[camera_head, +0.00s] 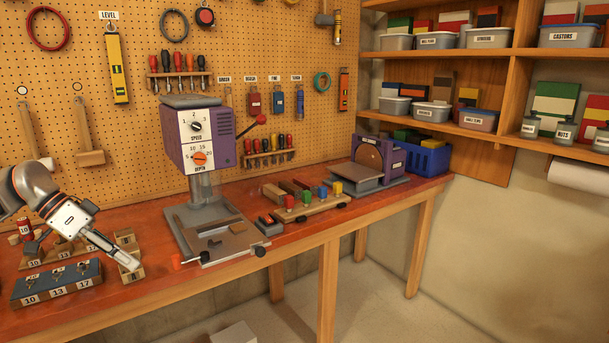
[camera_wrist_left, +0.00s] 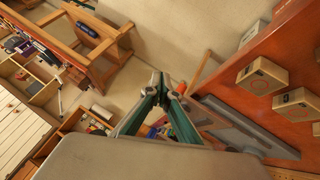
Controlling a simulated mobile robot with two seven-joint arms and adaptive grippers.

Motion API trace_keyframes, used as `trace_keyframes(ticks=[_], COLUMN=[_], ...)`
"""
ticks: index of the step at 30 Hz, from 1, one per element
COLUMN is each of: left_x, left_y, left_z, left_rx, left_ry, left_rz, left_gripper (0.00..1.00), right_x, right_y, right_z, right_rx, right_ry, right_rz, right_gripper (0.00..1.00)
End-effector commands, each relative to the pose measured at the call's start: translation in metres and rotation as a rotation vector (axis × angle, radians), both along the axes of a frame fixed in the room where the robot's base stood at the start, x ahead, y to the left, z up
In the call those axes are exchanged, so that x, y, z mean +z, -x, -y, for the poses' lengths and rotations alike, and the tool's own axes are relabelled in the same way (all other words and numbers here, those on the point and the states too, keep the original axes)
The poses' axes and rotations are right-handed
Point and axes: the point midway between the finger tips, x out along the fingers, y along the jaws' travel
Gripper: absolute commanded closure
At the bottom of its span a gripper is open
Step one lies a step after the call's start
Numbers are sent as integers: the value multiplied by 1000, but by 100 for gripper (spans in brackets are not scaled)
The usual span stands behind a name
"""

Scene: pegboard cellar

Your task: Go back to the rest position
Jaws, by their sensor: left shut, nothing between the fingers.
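My left gripper (camera_head: 132,264) comes in from the left over the front left of the workbench (camera_head: 300,228). Its fingers point down and to the right. They are closed together with nothing between them, just by a small wooden block marked A (camera_head: 133,276); I cannot tell whether they touch it. In the left wrist view the fingertips of the left gripper (camera_wrist_left: 164,80) meet, with the bench edge and floor beyond. My right gripper is not in view.
Farther right are a toy-like wooden rack (camera_head: 311,207) and a purple sander (camera_head: 380,160). The floor (camera_head: 400,300) in front is mostly clear.

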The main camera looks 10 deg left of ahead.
Motion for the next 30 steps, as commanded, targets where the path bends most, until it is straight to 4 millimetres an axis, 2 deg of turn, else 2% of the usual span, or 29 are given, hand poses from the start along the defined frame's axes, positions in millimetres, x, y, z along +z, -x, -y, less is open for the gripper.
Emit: trace_keyframes(ticks=[1,5,8,9,12,15,18,20,23,26,29,30], left_x=[-16,-49,-76,-87,-109,-126,-144,-158,-190,-232,-283,-303], left_y=[-7,-22,-30,-31,-33,-32,-29,-27,-18,1,33,49], left_z=[23,83,141,166,226,271,300,309,317,317,314,314], left_rx=[-65,-221,-318,-344,-352,-276,-139,-39,132,285,389,415], left_ry=[28,114,210,255,361,427,434,409,319,185,27,-34], left_rz=[43,203,365,442,650,834,975,1032,1070,1036,937,885], left_gripper=[100,100,100,100,100,100,100,100,100,100,100,100], right_x=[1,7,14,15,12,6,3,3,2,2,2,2], right_y=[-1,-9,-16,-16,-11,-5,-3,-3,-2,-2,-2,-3], right_z=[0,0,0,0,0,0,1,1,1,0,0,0], right_rx=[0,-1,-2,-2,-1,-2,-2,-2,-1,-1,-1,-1], right_ry=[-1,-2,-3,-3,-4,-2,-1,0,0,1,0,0], right_rz=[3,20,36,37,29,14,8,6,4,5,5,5], right_gripper=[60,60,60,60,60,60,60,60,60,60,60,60])
